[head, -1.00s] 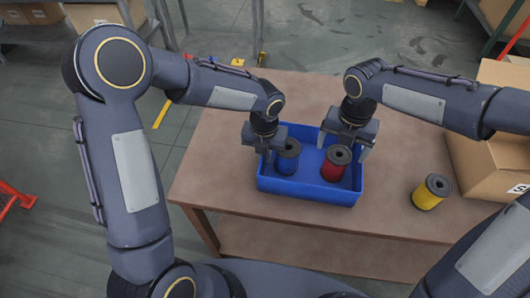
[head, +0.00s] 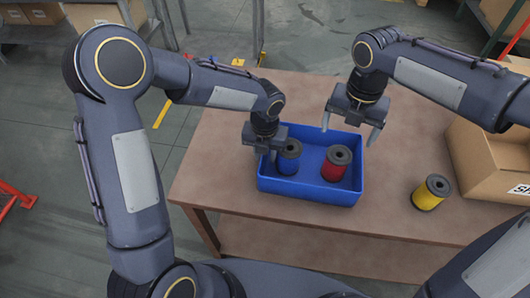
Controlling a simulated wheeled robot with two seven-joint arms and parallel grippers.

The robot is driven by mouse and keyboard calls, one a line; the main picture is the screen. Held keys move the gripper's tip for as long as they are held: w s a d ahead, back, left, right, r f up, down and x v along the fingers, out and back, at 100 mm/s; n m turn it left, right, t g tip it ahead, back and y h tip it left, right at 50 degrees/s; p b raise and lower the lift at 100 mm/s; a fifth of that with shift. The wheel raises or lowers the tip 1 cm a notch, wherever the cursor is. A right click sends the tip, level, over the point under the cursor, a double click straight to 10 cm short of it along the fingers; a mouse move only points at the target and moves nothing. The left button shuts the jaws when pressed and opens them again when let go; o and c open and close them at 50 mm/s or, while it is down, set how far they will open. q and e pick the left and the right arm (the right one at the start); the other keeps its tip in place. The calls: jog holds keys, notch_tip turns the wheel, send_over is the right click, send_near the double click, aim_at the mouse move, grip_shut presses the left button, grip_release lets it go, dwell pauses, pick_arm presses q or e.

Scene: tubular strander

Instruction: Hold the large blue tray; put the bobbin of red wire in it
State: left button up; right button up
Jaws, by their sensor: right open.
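The large blue tray (head: 310,192) sits on the brown table. The bobbin of red wire (head: 334,168) stands upright inside the tray, right of its middle. A bobbin of blue wire (head: 289,160) stands in the left part of the tray. My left gripper (head: 262,155) is at the tray's left wall, beside the blue bobbin. Its fingertips are largely hidden, so I cannot tell whether it grips the wall. My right gripper (head: 350,134) is open and empty, above the back right of the tray and apart from the red bobbin.
A bobbin of yellow wire (head: 431,192) stands on the table (head: 400,240) right of the tray. An open cardboard box (head: 490,160) stands at the table's right side. The table is clear between the tray and the yellow bobbin.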

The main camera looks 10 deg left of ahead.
pick_arm(q)
notch_tip(320, 180, up, 12)
jog(key=s+a+r+n+t+h, duration=0.1)
jog(key=s+a+r+n, duration=0.1)
jog(key=s+a+n, duration=0.6)
jog(key=s+a+r+n+t+h, duration=0.1)
jog(key=s+a+r+n, duration=0.2)
jog(key=n, duration=0.9)
pick_arm(e)
jog(key=s+d+r+m+t+y, duration=0.25)
jog(key=s+d+m, duration=0.85)
jog(key=m, duration=0.7)
pick_arm(q)
jog(key=s+f+n+t+h, duration=0.1)
jog(key=s+f+n+t, duration=0.1)
jog(key=s+n, duration=0.8)
jog(key=n+t, duration=0.1)
jog(key=n, duration=0.6)
jog(key=shift+s+f+n+t+h, duration=0.2)
jog(key=shift+n+t+h, duration=0.1)
jog(key=shift+n+h, duration=0.1)
pick_arm(e)
jog(key=s+f+m+t+y, duration=0.1)
jog(key=s+f+m+t, duration=0.1)
jog(key=s+m, duration=0.8)
jog(key=m+t, duration=0.1)
jog(key=m, duration=0.6)
jog(key=shift+s+f, duration=0.15)
jog(key=shift+f, duration=0.2)
